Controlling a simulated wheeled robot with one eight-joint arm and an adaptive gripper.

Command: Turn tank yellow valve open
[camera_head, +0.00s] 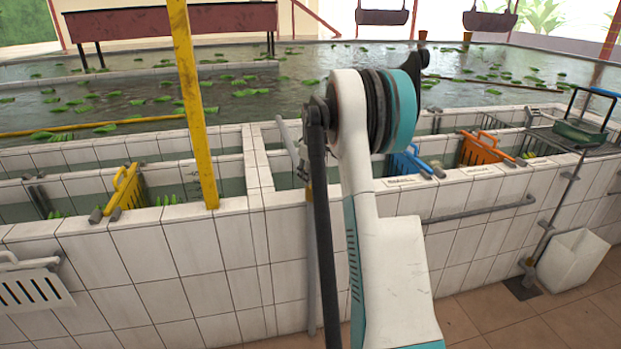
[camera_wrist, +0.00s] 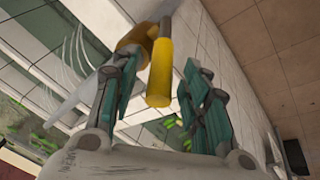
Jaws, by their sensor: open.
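The yellow valve shows in the wrist view, with a cylindrical handle (camera_wrist: 160,72) and a rounded yellow body (camera_wrist: 135,40) on a grey pipe. My gripper (camera_wrist: 158,82) is open, with one teal-sided finger to the left of the handle and the other to its right. The handle lies between the fingers in the picture; I see gaps at its sides, and cannot tell its exact depth between them. In the head view my arm covers much of the valve area, and my gripper cannot be made out there.
White tiled tank walls (camera_head: 175,262) run across the head view. A yellow post (camera_head: 190,95) stands left of my arm. A yellow basket (camera_head: 125,190), blue basket (camera_head: 408,163) and orange basket (camera_head: 482,149) sit in the troughs. A white bin (camera_head: 570,262) stands on the floor at right.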

